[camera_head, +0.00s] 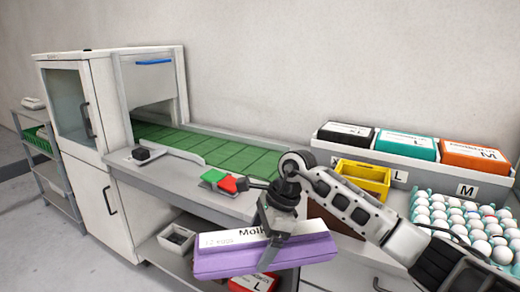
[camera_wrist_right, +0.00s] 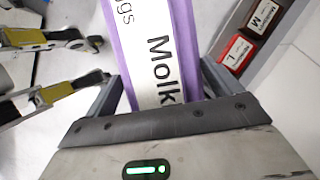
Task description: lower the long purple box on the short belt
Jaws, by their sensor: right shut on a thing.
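The long purple box (camera_head: 240,262) has a white label strip on top reading "Molk". My right gripper (camera_head: 277,240) is shut on it and holds it in the air in front of the white counter, to the near side of the belt. In the right wrist view the box (camera_wrist_right: 187,45) lies between the two fingers of the gripper (camera_wrist_right: 160,95). The short green belt (camera_head: 235,157) runs out of the white machine along the wall and carries no box in its visible part. My left gripper is not in the head view.
Black, teal and orange boxes stand in a grey rack (camera_head: 385,158) at the right. A yellow crate (camera_head: 362,180) and an egg tray (camera_head: 424,196) are on the right counter. Green and red buttons (camera_head: 228,184) sit at the belt's near edge. A shelf (camera_head: 180,257) lies below.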

